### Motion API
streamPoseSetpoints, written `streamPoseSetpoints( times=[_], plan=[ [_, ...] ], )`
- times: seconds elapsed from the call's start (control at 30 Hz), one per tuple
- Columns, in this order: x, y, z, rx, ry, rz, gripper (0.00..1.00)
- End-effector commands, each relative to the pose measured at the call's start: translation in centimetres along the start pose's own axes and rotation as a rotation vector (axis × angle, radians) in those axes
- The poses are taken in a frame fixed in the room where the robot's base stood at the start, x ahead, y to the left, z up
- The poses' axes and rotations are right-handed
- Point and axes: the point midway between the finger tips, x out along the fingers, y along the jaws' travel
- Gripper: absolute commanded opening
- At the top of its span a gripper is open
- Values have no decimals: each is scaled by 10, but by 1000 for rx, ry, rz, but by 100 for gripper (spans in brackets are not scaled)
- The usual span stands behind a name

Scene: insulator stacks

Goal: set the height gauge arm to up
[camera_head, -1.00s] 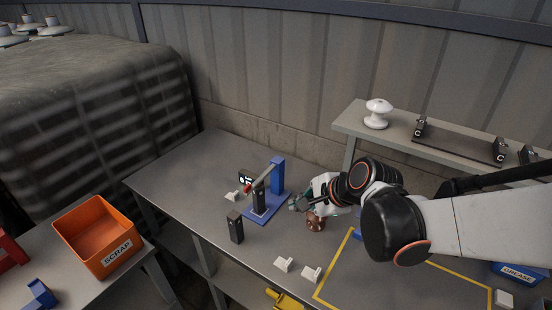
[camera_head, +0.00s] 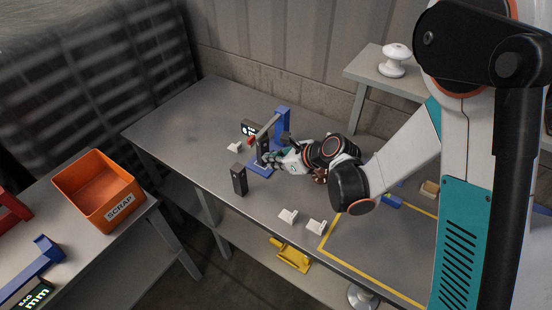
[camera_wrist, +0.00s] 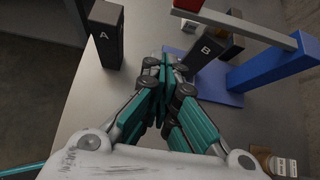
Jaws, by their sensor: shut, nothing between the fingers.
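The height gauge has a blue post (camera_head: 282,122) on a blue base. Its grey arm (camera_head: 264,129) runs from the post down and left to a red tip (camera_head: 251,141). In the wrist view the grey arm (camera_wrist: 245,24) crosses the upper right, with the blue post (camera_wrist: 275,70) below it. A dark block B (camera_wrist: 207,48) stands under the arm. My gripper (camera_head: 273,158) is shut and empty, low beside the gauge base. In the wrist view its fingertips (camera_wrist: 168,64) are below the arm and left of block B; contact with the block cannot be told.
A dark block A (camera_head: 239,180) stands in front of the gauge; it also shows in the wrist view (camera_wrist: 106,40). White parts (camera_head: 288,216) lie near the table's front edge. A small display (camera_head: 248,127) is behind the gauge. An orange scrap bin (camera_head: 98,190) stands on the left table.

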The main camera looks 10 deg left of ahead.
Motion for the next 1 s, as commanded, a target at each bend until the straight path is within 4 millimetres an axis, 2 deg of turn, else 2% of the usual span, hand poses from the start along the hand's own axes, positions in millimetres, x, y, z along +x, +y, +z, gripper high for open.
streamPoseSetpoints(
  times=[0.03, 0.1, 0.37, 0.7, 1.0],
  plan=[
    [13, 1, -1, -2, -1, 2, 0],
    [26, 0, -2, -2, 0, 1, 0],
    [67, 1, -1, -3, 0, 1, 0],
    [47, 0, 24, -2, 1, -1, 0],
    [41, 0, 31, -2, 1, -1, 0]
  ],
)
